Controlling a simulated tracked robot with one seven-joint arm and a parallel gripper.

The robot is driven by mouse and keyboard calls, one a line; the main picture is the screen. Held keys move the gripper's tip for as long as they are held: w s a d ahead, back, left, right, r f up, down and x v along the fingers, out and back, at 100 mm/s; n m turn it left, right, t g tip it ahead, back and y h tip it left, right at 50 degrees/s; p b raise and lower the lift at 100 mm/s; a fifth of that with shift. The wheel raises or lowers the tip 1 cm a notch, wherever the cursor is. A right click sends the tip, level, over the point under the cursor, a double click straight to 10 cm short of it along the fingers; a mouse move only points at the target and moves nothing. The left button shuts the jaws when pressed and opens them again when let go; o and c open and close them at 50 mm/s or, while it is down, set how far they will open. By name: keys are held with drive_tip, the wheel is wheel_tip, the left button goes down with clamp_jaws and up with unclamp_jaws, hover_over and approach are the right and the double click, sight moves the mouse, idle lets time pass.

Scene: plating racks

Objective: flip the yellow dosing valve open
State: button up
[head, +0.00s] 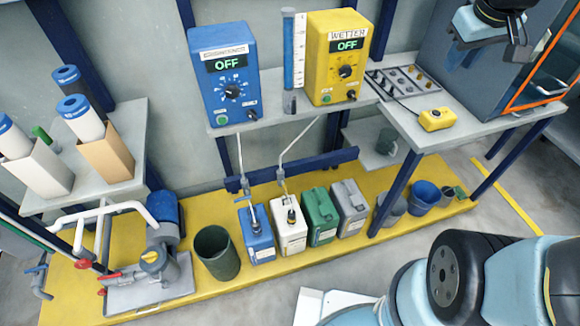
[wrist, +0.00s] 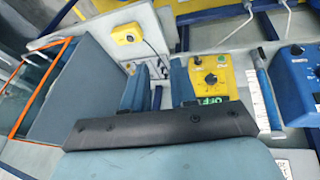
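The yellow dosing unit (head: 339,58), labelled WETTER, stands on the shelf with its display reading OFF; it also shows in the wrist view (wrist: 205,82). A pale pipe runs from under the shelf down to a small valve fitting (head: 280,176) above the white canister (head: 291,228). The fitting is too small to tell its lever's colour or position. My gripper (wrist: 158,90) has its two blue-grey fingers apart, with nothing seen between them. It is high, near the cabinet and shelf, well away from that fitting.
The blue dosing unit (head: 225,76) stands left of the yellow one. A grey cabinet (head: 480,75) with an orange-edged door and a yellow control box (head: 437,119) are at right. Canisters and buckets stand on the yellow platform (head: 345,252). White pipes and a pump (head: 150,268) fill the left.

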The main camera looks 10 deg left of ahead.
drive_tip(key=w+a+f+n+g, duration=0.1)
drive_tip(key=w+a+f+n, duration=0.45)
drive_tip(key=w+f, duration=0.45)
drive_tip(key=n+g+y, duration=0.5)
drive_tip(key=n, duration=0.7)
approach(285, 191)
drive_tip(key=x, duration=0.9)
drive_tip(key=shift+w+a+f, duration=0.2)
drive_tip(key=shift+w+a, duration=0.1)
drive_tip(key=shift+a, duration=0.05)
drive_tip(key=shift+c, duration=0.4)
clamp_jaws()
